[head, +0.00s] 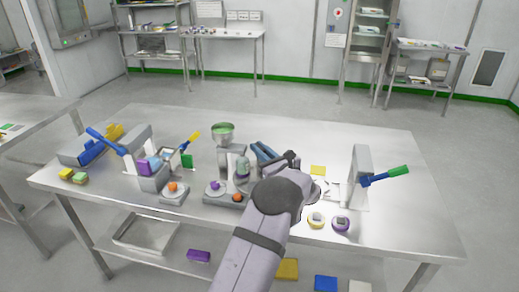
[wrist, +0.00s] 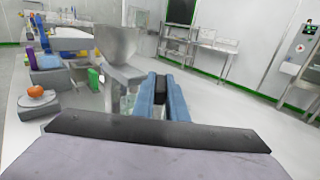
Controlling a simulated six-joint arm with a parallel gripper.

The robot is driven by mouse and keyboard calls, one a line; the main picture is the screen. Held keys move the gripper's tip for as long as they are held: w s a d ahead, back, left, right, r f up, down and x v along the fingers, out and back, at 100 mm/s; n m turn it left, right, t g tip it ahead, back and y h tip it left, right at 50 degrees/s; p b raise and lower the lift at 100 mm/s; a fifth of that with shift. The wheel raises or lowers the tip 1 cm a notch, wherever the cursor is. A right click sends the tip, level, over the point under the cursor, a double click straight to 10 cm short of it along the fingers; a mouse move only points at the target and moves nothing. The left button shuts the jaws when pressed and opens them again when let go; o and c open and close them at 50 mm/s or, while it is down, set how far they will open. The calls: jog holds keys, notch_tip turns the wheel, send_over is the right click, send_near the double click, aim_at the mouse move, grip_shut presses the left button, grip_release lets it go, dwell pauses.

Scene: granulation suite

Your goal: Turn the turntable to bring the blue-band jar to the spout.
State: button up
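My gripper (head: 262,151) is at the middle of the table, just right of the hopper, with its two light-blue fingers pointing away. In the wrist view the fingers (wrist: 161,88) flank a dark block; I cannot tell whether it is gripped or part of the gripper. The hopper (head: 223,133), a grey funnel with green contents, stands on a grey stand; it also shows left of my fingers in the wrist view (wrist: 117,45). A greenish rounded jar-like thing (head: 243,168) stands beside my arm. I cannot make out a blue band or the turntable; my arm hides part of this area.
Left are a grey box with an orange knob (head: 173,187), a base with purple and orange knobs (head: 216,199), and a stand with a blue lever (head: 106,141). Right is a grey post with a green-handled lever (head: 386,176).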

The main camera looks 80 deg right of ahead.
jog(key=shift+n+t+y, duration=0.3)
jog(key=shift+y, duration=0.1)
grip_shut()
jog(key=shift+n+t+y+b, duration=0.3)
jog(key=shift+t+b, duration=0.1)
jog(key=shift+d+r+n+t+y+b, duration=0.15)
jog(key=shift+n+t+y+b, duration=0.4)
jog(key=shift+n+t+y, duration=0.6)
jog(key=shift+y, duration=0.45)
jog(key=shift+n+y+b, duration=0.4)
jog(key=shift+n+y, duration=0.15)
jog(key=shift+y, duration=0.15)
jog(key=shift+o, duration=2.1)
grip_release()
